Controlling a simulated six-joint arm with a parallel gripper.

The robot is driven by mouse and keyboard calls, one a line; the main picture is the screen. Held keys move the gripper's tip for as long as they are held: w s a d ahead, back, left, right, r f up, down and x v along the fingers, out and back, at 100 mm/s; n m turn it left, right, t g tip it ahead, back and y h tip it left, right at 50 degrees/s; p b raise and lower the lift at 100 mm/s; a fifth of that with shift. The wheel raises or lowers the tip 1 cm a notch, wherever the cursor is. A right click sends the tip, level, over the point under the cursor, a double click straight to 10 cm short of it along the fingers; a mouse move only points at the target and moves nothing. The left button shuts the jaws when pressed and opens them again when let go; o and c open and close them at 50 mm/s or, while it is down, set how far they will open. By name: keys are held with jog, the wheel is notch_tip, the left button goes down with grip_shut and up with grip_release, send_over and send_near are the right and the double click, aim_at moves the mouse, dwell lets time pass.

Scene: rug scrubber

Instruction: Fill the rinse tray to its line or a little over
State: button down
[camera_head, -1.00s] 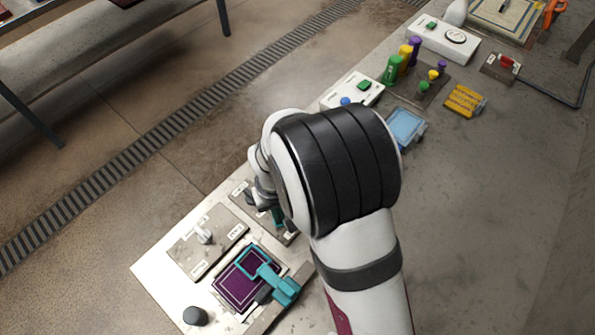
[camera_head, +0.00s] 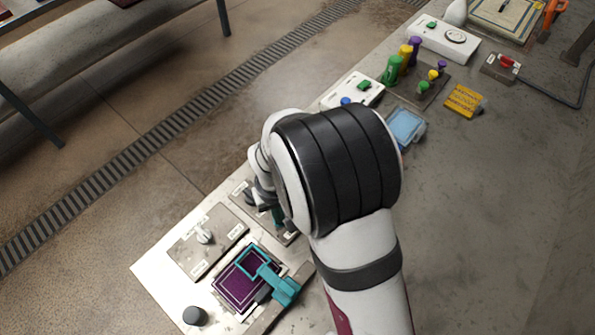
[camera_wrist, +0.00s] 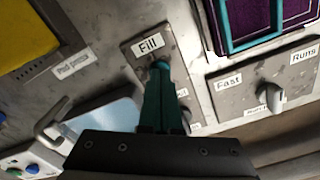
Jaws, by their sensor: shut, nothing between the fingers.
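My gripper (camera_wrist: 158,68) is shut, its teal fingers together with nothing between them. In the wrist view the tips are at a small control, mostly hidden behind them, just below the "Fill" label (camera_wrist: 150,43) on a grey plate (camera_wrist: 128,52). I cannot tell whether they press it. In the head view the teal fingers (camera_head: 277,216) show partly beside my arm, over that plate. A light blue tray (camera_head: 405,126), likely the rinse tray, lies right of my arm. A pale blue surface (camera_wrist: 105,122) with a grey handle shows in the wrist view. No fill line or level is readable.
A purple rug piece (camera_head: 236,291) under a teal frame tool (camera_head: 283,290) lies at the front. A knob plate marked "Fast" (camera_wrist: 229,82) is nearby. A yellow pad (camera_wrist: 25,38), coloured bottles (camera_head: 392,70) and a white box with a green button (camera_head: 364,86) stand around.

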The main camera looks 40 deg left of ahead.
notch_tip(320, 180, up, 7)
dwell(0.6)
